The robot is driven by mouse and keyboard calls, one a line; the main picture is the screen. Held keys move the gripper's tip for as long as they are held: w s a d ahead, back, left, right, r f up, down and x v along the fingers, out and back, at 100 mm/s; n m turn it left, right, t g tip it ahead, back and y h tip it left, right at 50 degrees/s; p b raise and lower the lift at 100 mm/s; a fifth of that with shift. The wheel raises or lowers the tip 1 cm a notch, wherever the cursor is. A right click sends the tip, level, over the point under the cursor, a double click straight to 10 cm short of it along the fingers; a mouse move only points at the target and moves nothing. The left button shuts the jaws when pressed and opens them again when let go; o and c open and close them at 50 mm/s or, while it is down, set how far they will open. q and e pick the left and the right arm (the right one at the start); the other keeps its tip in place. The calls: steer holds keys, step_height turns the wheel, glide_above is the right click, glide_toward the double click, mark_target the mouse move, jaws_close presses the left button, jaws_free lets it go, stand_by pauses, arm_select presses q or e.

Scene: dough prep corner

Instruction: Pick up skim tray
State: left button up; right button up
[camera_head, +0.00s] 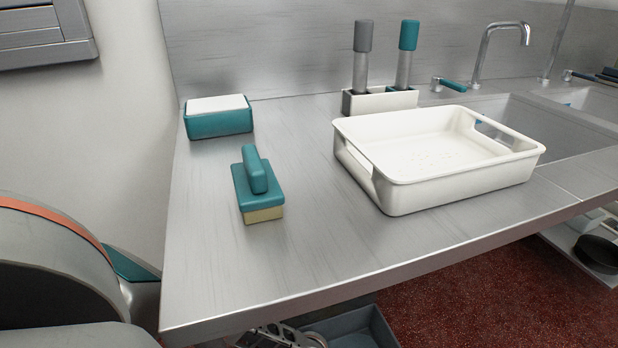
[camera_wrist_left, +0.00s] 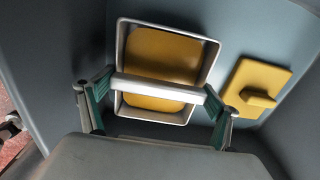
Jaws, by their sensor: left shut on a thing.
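In the left wrist view my left gripper (camera_wrist_left: 157,90) is shut on a pale bar across a small square tray (camera_wrist_left: 212,58), with one teal-padded finger at each end of the bar. This tray has a light grey rim and a yellow inside, and I take it for the skim tray. It is inside a blue-grey bin (camera_wrist_left: 75,40). In the head view, metal linkage that looks like part of my left gripper shows at the bottom edge, below the counter. The held tray cannot be made out there. My right gripper is in neither view.
A yellow block with a grip (camera_wrist_left: 255,90) lies right of the held tray. On the steel counter (camera_head: 250,260) are a large white tub (camera_head: 400,195), a teal-topped brush (camera_head: 258,190), a teal box (camera_head: 218,122) and a two-handled holder (camera_head: 385,101). A grey bin (camera_head: 352,330) stands below.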

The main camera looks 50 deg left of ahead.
arm_select(q)
steer(key=shift+w+r, duration=0.15)
steer(key=shift+r, duration=0.25)
steer(key=r, duration=0.1)
steer(key=r+p, duration=0.2)
steer(key=r, duration=0.1)
steer(key=shift+w+r, duration=0.1)
steer(key=shift+w, duration=0.25)
step_height(320, 180, up, 5)
steer(key=shift+w+f+p, duration=0.15)
steer(key=shift+p, duration=0.95)
step_height(320, 180, up, 10)
steer(key=s+p, duration=0.1)
steer(key=p, duration=0.3)
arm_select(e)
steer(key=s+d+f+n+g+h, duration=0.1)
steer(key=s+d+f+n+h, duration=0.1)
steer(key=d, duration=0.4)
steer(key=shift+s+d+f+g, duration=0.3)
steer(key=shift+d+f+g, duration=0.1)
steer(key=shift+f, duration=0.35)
arm_select(q)
steer(key=shift+s, duration=0.15)
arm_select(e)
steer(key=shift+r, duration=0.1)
